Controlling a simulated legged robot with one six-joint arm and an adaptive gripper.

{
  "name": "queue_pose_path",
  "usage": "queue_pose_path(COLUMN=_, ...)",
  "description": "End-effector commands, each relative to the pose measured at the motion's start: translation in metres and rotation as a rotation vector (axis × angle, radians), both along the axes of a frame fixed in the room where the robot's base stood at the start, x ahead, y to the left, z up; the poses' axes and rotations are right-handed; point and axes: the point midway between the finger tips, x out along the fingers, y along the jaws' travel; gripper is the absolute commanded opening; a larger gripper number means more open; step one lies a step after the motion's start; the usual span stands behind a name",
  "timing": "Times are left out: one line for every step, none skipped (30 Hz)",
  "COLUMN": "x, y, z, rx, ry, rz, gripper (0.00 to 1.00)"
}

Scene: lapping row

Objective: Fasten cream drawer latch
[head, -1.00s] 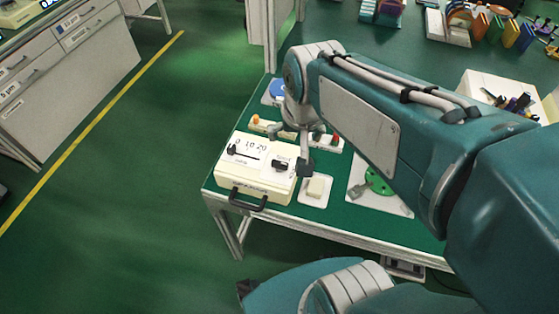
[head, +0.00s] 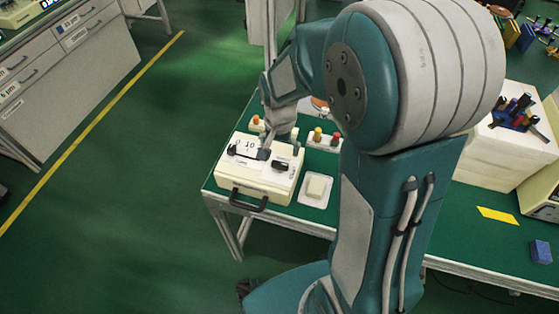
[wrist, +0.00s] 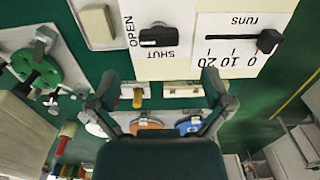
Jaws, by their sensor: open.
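The cream drawer unit (head: 245,185) stands at the table's near left corner, with a dark handle (head: 248,203) on its front. On its top are a black latch (head: 281,166) and a black slider knob (head: 232,150) on a scale. In the wrist view the latch (wrist: 158,36) lies beside the words OPEN and SHUT; I cannot tell its setting for certain. The slider knob (wrist: 268,41) is to its right. My gripper (head: 266,152) is over the rear of the unit's top; in the wrist view my gripper (wrist: 160,77) is open and empty, apart from the latch.
A cream block on a white plate (head: 317,188) sits right of the unit. A green valve (wrist: 37,70) shows in the wrist view. A cream bin (head: 490,140) and a blue cube (head: 541,252) are further right.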

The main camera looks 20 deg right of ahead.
Motion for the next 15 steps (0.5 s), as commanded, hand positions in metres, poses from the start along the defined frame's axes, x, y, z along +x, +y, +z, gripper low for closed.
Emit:
queue_pose_path(x=-0.002, y=0.000, z=-0.011, rx=0.000, ry=0.005, rz=0.000, gripper=1.00)
queue_pose_path(x=-0.001, y=0.000, z=-0.017, rx=0.000, ry=0.006, rz=0.000, gripper=1.00)
queue_pose_path(x=-0.001, y=0.000, z=-0.024, rx=0.000, ry=0.005, rz=0.001, gripper=1.00)
queue_pose_path(x=-0.001, y=0.000, z=-0.029, rx=0.000, ry=0.005, rz=0.001, gripper=1.00)
queue_pose_path(x=-0.001, y=0.000, z=-0.034, rx=0.000, ry=0.005, rz=0.001, gripper=1.00)
queue_pose_path(x=-0.001, y=0.000, z=-0.040, rx=0.000, ry=0.004, rz=0.001, gripper=1.00)
queue_pose_path(x=-0.001, y=0.000, z=-0.044, rx=0.000, ry=0.004, rz=0.001, gripper=1.00)
queue_pose_path(x=-0.001, y=0.000, z=-0.047, rx=0.000, ry=0.004, rz=0.001, gripper=1.00)
queue_pose_path(x=-0.001, y=0.000, z=-0.052, rx=0.000, ry=0.002, rz=0.001, gripper=1.00)
queue_pose_path(x=-0.001, y=0.000, z=-0.054, rx=0.000, ry=0.003, rz=0.001, gripper=1.00)
queue_pose_path(x=-0.001, y=0.000, z=-0.056, rx=0.000, ry=0.003, rz=0.001, gripper=1.00)
queue_pose_path(x=-0.001, y=0.000, z=-0.058, rx=0.000, ry=0.001, rz=0.001, gripper=1.00)
queue_pose_path(x=-0.001, y=0.000, z=-0.059, rx=0.000, ry=0.000, rz=0.001, gripper=1.00)
queue_pose_path(x=-0.001, y=0.000, z=-0.060, rx=0.000, ry=0.000, rz=0.001, gripper=1.00)
queue_pose_path(x=-0.001, y=0.000, z=-0.060, rx=0.000, ry=0.000, rz=0.001, gripper=1.00)
